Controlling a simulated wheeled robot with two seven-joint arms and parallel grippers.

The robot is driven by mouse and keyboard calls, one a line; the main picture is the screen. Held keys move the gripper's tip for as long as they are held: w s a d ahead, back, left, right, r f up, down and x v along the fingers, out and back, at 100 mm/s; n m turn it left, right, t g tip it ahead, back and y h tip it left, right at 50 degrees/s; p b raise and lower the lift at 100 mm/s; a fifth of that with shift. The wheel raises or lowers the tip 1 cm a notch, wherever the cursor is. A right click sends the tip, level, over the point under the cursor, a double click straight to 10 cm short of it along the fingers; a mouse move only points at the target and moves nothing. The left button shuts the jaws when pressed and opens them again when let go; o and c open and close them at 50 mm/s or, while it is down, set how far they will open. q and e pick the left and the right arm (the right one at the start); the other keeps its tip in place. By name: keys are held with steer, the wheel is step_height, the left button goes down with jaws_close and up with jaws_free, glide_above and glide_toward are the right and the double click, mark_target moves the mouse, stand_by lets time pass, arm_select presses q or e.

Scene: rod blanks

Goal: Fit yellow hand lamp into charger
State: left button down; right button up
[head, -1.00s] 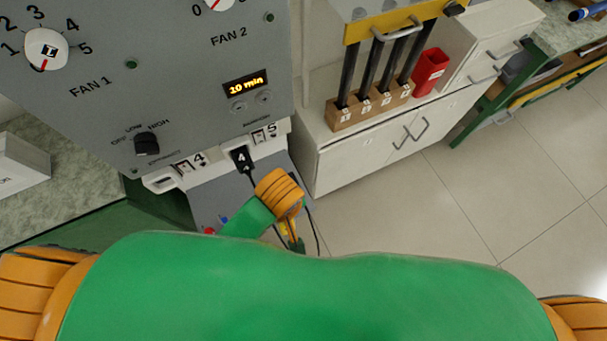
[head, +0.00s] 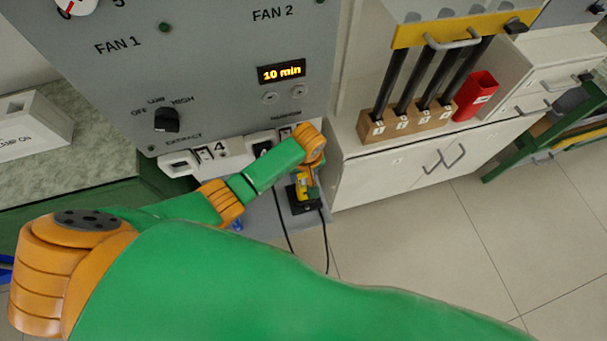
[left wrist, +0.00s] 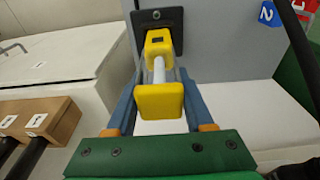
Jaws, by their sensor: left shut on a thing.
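The yellow hand lamp (left wrist: 159,100) has yellow ends joined by a pale rod in the left wrist view. My left gripper (left wrist: 155,90) is shut on it, with one blue finger on each side. The lamp's far yellow end lies in front of the black charger plate (left wrist: 173,19); I cannot tell whether it is seated or just short of it. In the head view, the lamp (head: 304,187) shows as a small yellow patch under my left wrist, just over the black charger (head: 303,207) with its cable. My right gripper is not in view.
A grey control panel (head: 220,75) with a "10 min" display stands above the charger. To the right are a white cabinet (head: 385,175), a wooden block (head: 412,124) with dark rods and a red holder (head: 476,96). Open tiled floor (head: 430,240) lies in front.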

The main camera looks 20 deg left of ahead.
arm_select(q)
steer(key=shift+f, duration=0.1)
steer(key=shift+c, duration=1.4)
jaws_free()
steer(key=r+p, duration=0.1)
steer(key=r, duration=0.3)
steer(key=s+r+p, duration=0.1)
steer(key=r, duration=0.3)
steer(key=d+r+p, duration=0.1)
steer(key=r, duration=0.3)
steer(key=shift+s+r, duration=0.1)
steer(key=shift+s, duration=0.1)
